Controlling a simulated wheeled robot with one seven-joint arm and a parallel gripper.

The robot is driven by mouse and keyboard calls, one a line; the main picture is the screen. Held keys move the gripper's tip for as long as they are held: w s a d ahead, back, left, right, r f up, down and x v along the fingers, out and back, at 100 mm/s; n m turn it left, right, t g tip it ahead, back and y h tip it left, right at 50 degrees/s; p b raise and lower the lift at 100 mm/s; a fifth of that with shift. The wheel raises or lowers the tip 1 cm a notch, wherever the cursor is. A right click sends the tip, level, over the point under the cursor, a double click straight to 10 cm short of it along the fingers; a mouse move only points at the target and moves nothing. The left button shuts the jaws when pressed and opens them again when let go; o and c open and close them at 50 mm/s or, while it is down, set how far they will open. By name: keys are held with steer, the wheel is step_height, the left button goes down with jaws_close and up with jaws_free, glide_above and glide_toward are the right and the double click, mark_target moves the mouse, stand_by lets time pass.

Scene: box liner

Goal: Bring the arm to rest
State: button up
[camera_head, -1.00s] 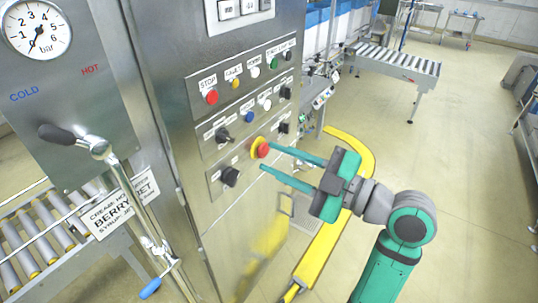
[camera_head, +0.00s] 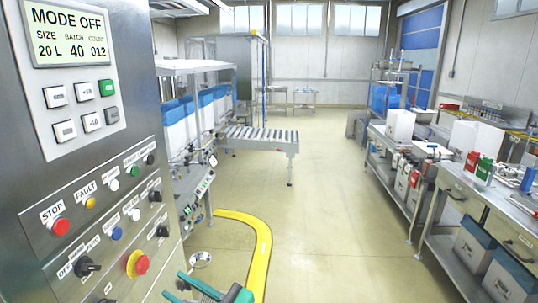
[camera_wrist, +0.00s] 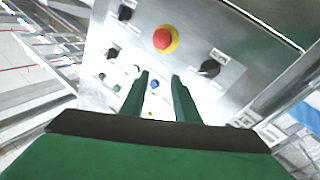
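My gripper (camera_head: 174,284) shows only at the bottom edge of the head view, with its green fingers in front of the control panel's lower part. The wrist view shows its two fingers (camera_wrist: 159,76) apart with nothing between them, so it is open and empty. They point at the panel. The red emergency button on its yellow ring (camera_head: 137,264) is near the fingers in the head view. In the wrist view the red button (camera_wrist: 163,39) lies beyond the fingertips, apart from them. Most of my arm is out of the head view.
The steel cabinet's panel (camera_head: 30,225) fills the left, with a display (camera_head: 70,38) reading MODE OFF. A yellow floor rail (camera_head: 262,250) curves beside it. A roller conveyor (camera_head: 262,137) stands behind. A workbench (camera_head: 465,195) lines the right. The floor between is clear.

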steer(key=d+f+m+t+h, duration=0.3)
steer(key=f+m, duration=0.2)
steer(key=f, duration=0.2)
steer(key=d+f+m+t+h, duration=0.25)
steer(key=f+m, duration=0.25)
steer(key=f, duration=0.3)
steer(key=s+d+f+m+t+h, duration=0.1)
steer(key=s+d+f+m+h, duration=0.55)
steer(key=f, duration=0.45)
steer(key=s+d+h, duration=0.2)
steer(key=s+d, duration=0.1)
steer(key=s, duration=1)
steer(key=s+d+f+h, duration=0.1)
steer(key=s+d+h, duration=0.2)
steer(key=s, duration=1)
steer(key=shift+s+d+f, duration=0.2)
steer(key=shift+s+d, duration=0.2)
steer(key=shift+s, duration=0.1)
